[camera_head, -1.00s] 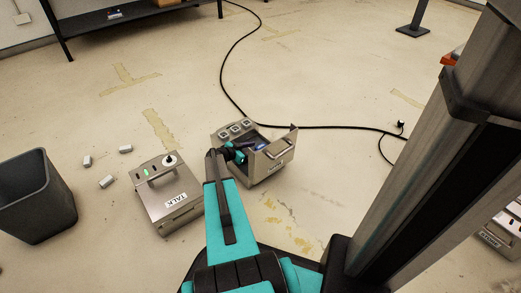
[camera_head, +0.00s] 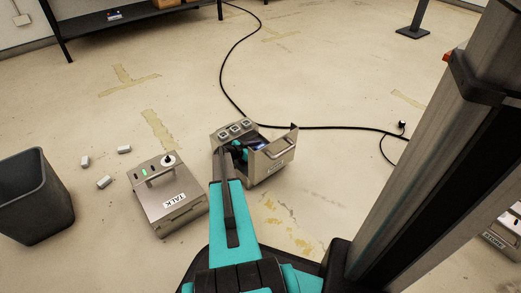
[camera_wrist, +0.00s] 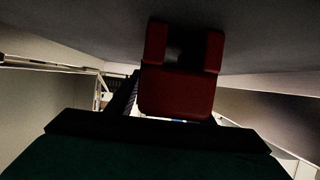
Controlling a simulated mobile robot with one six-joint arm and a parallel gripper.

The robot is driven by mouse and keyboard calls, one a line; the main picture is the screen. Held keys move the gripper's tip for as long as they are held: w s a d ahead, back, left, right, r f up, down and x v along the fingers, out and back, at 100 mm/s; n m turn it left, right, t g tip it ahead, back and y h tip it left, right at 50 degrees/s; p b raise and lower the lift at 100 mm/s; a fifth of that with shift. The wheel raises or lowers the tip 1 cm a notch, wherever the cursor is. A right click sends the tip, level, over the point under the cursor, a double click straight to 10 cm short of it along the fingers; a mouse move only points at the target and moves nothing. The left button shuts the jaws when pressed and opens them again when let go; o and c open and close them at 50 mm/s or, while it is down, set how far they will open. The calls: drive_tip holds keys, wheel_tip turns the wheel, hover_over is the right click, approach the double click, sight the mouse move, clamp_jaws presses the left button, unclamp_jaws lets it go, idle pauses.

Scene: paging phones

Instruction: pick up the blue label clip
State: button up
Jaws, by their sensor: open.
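My gripper (camera_head: 243,153) is open and reaches down into an open metal box (camera_head: 274,167) in the head view. A small bluish patch (camera_head: 257,144) shows inside this box beside the gripper. I cannot tell whether it is the blue label clip. In the wrist view, a red, two-pronged piece (camera_wrist: 180,90) stands close ahead against a grey surface. Dark parts of my own gripper fill the bottom of that view. No blue clip can be made out there, and the box interior is mostly dark.
The box has several square buttons on top. A metal unit marked TALK (camera_head: 171,207) stands to its left, with small white blocks (camera_head: 104,182) and a grey bin (camera_head: 33,197) beyond. A black cable (camera_head: 232,87) runs behind the box. The floor beyond is open.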

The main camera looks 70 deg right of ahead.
sight(261, 146)
drive_tip(key=c, duration=1.1)
drive_tip(key=shift+r, duration=0.1)
wheel_tip(261, 146, up, 10)
drive_tip(key=p, duration=0.4)
